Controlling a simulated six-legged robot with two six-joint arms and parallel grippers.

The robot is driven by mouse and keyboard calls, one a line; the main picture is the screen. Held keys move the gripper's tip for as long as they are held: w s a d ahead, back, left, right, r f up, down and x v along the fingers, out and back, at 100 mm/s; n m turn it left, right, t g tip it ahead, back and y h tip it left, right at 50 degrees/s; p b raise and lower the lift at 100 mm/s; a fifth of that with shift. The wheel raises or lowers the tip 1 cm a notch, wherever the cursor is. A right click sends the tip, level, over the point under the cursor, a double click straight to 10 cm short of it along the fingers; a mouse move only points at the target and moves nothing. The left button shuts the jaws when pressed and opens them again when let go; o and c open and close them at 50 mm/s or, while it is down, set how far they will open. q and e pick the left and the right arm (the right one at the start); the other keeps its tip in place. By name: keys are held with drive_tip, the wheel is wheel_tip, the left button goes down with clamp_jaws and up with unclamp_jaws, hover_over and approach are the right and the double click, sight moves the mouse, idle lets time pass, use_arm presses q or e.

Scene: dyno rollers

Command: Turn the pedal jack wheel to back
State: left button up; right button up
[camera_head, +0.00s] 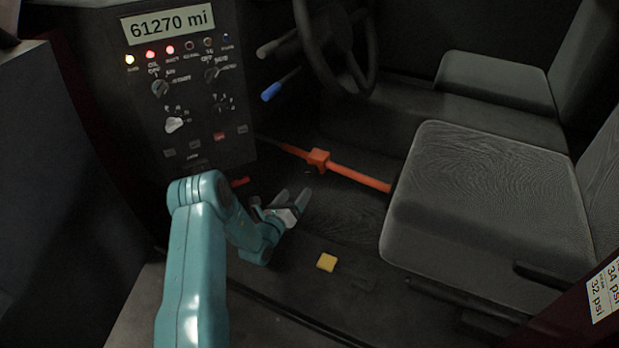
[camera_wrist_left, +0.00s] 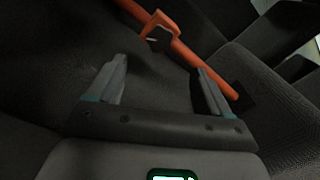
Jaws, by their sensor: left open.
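The pedal jack (camera_head: 358,178) is an orange rod that runs across the footwell from under the dashboard to the front of the seat. An orange block (camera_head: 318,158) sits partway along it, and I take it to be the wheel part. In the left wrist view the rod (camera_wrist_left: 186,52) crosses the top, and the block (camera_wrist_left: 158,22) shows a dark part on its near side. My left gripper (camera_head: 293,196) is open and empty, in front of the rod and below the block, apart from both. It also shows in the left wrist view (camera_wrist_left: 160,75). My right gripper is not seen.
A grey seat (camera_head: 480,195) stands to the right. A dashboard panel (camera_head: 185,90) with knobs and lights stands to the left. A steering wheel (camera_head: 372,60) and a blue-tipped lever (camera_head: 272,92) are above. A yellow block (camera_head: 326,262) lies on the floor.

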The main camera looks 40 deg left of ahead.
sight(311, 172)
use_arm(q)
drive_tip(key=b+x, duration=0.3)
drive_tip(key=x, duration=0.7)
drive_tip(key=shift+f, duration=0.15)
drive_tip(key=shift+w, duration=0.35)
drive_tip(key=c, duration=1)
